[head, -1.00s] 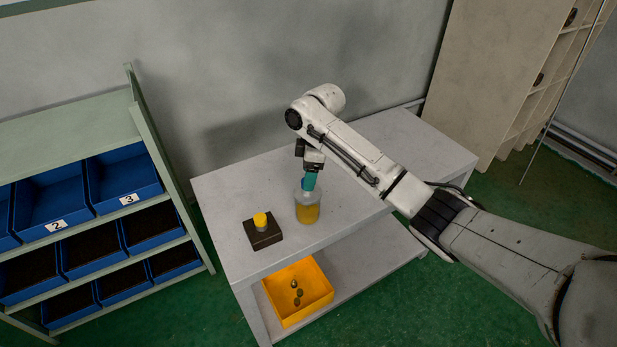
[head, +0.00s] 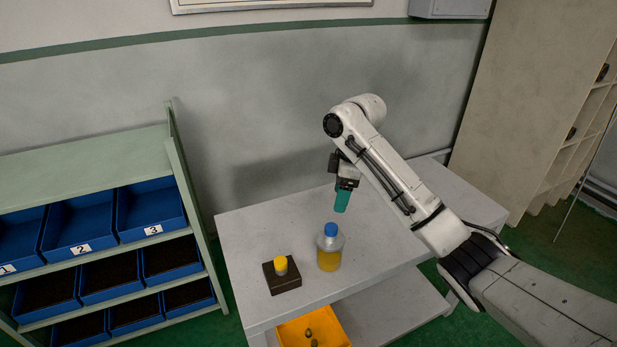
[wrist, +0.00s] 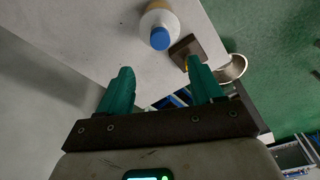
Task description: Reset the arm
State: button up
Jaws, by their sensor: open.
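My gripper (head: 342,200) has teal fingers and hangs above the white table, a little up and right of a bottle. In the wrist view, my gripper (wrist: 158,90) shows its two fingers spread apart with nothing between them. The bottle (head: 329,252) is clear with yellow contents and a blue cap, and stands upright on the table (head: 245,240). The bottle also shows beyond the fingers in the wrist view (wrist: 158,20). The gripper is clear of the bottle.
A dark block (head: 283,280) with a yellow knob sits left of the bottle. A yellow bin (head: 312,328) with several small items is on the lower shelf. A rack with blue bins (head: 150,212) stands left, a beige cabinet (head: 530,90) right. The back of the tabletop is bare.

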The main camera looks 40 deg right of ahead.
jog(key=s+a+f+m+t+y, duration=0.15)
jog(key=s+a+f, duration=0.25)
jog(key=a+f, duration=0.5)
jog(key=s+a+f+m+y, duration=0.15)
jog(key=s+a+f, duration=0.3)
jog(key=a, duration=0.85)
jog(key=s+a+f+m+h, duration=0.2)
jog(key=s+f+m, duration=0.3)
jog(key=s, duration=0.8)
jog(key=s+d+f+m+g+h, duration=0.1)
jog(key=s+d, duration=0.4)
jog(key=s, duration=0.7)
jog(key=shift+d+g+h, duration=0.15)
jog(key=shift+g+h, duration=0.2)
jog(key=shift+h, duration=0.35)
jog(key=shift+f, duration=0.15)
jog(key=shift+c, duration=0.2)
